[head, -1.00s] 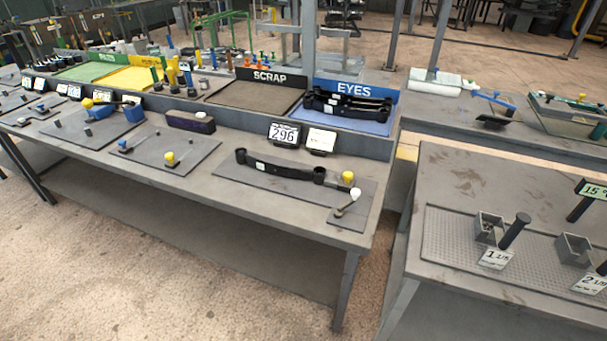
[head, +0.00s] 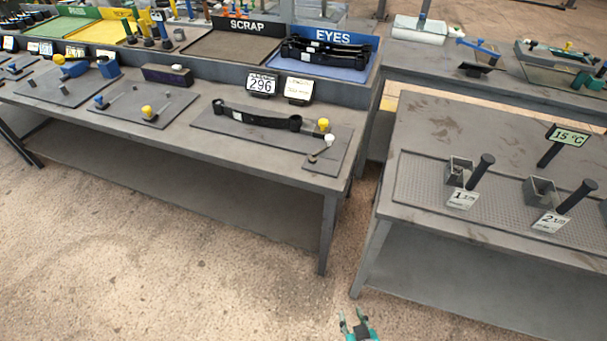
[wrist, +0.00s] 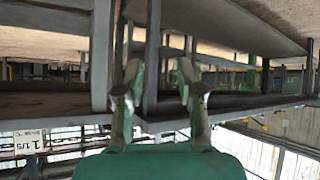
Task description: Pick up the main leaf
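The main leaf is most likely the long black curved bar (head: 256,117) with a ring at each end, lying on a grey plate (head: 210,122) near the right end of the long table, beside the 296 sign. My gripper (head: 354,318) shows at the bottom of the head view, low in front of the tables and well apart from the bar. In the wrist view my gripper (wrist: 158,85) has its two fingers apart with nothing between them. The bar cannot be made out in the wrist view.
A yellow knob (head: 323,125) and a white-tipped lever (head: 328,141) stand by the bar's right end. Behind are the 296 sign (head: 261,84), a SCRAP tray (head: 232,47) and a blue EYES tray (head: 330,72) holding similar black bars. A second table (head: 440,130) stands right.

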